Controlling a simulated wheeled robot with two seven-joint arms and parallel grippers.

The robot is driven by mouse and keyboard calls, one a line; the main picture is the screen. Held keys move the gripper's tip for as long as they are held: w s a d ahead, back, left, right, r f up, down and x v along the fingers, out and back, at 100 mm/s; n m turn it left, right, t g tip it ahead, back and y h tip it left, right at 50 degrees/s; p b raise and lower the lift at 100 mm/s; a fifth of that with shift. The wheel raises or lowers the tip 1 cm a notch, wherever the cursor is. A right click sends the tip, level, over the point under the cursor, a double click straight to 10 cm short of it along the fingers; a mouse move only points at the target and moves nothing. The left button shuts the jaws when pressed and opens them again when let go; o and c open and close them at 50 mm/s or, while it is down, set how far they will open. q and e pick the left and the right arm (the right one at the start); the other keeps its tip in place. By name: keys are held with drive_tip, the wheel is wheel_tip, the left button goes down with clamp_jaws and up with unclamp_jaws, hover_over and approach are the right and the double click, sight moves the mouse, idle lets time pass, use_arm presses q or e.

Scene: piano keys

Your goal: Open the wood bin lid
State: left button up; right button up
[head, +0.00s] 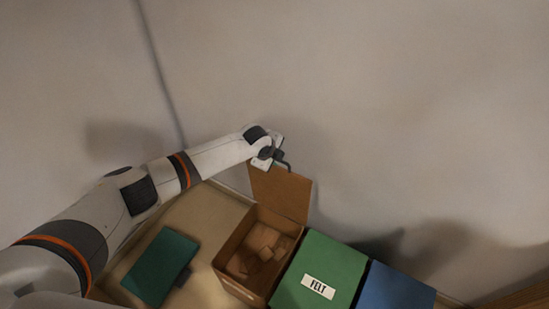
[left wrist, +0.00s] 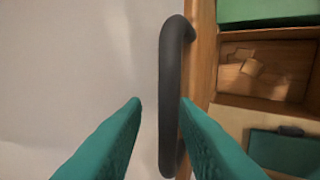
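The wood bin (head: 225,272) is an open brown box with several wood blocks (head: 261,243) inside. Its lid (head: 285,194) stands raised, close to upright, at the bin's back edge. A dark curved handle (head: 288,166) is at the lid's top; in the left wrist view this handle (left wrist: 170,95) runs between the fingers. My left gripper (head: 274,156) is at the lid's top edge. Its teal fingers (left wrist: 161,103) are apart around the handle, with a gap on the left side and the right finger very near it. My right gripper is not in view.
A green bin labelled FELT (head: 325,260) is closed, right of the wood bin. A blue bin (head: 395,290) stands beyond it. A dark green flat-topped object (head: 160,266) is on the tan surface (head: 215,207) to the left. A bare wall is behind.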

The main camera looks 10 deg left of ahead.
use_arm(q)
drive_tip(key=shift+s, duration=0.15)
drive_tip(key=v, duration=1.2)
drive_tip(key=shift+p, duration=0.45)
drive_tip(key=shift+f, duration=0.1)
